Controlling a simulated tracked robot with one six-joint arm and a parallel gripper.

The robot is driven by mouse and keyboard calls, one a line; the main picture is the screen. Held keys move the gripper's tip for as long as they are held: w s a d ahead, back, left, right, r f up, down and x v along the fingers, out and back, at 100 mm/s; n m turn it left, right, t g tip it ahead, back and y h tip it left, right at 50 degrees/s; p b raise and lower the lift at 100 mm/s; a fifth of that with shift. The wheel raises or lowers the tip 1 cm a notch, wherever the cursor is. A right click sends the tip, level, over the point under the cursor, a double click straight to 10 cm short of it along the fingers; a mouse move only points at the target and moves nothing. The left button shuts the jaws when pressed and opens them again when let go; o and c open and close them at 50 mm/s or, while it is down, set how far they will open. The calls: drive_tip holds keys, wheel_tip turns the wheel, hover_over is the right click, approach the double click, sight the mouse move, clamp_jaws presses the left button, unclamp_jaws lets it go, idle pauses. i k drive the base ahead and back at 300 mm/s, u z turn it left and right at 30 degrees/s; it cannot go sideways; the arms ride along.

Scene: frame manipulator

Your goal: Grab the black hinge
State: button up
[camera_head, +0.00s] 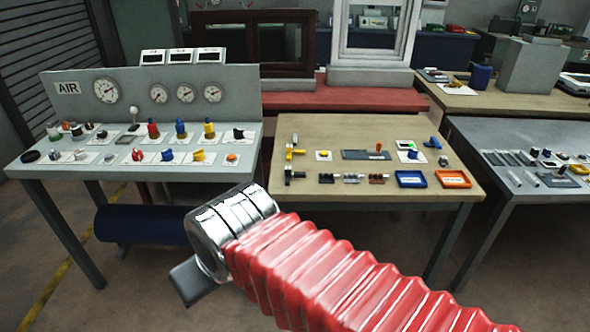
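What looks like the black hinge (327,178) is a small dark piece in the front row on the wooden table. It is at the left of a short row of similar small pieces, and its details are too small to make out. My gripper (190,282) is in the lower left of the view, at the end of my red bellows-covered arm with a chrome collar. It is in front of and below the tables, well apart from the hinge. Only a dark grey block of the gripper shows, so its opening is hidden.
The wooden table (466,188) also holds a grey hinge-like piece (352,179), a brown one (377,179), a black handle (293,174), a blue tray (411,180) and an orange tray (453,179). A grey air panel bench (100,172) stands left, and another grey table (490,135) right.

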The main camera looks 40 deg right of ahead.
sight(326, 179)
drive_tip(key=u, duration=0.05)
drive_tip(key=i, duration=1.55)
drive_tip(key=z, duration=0.2)
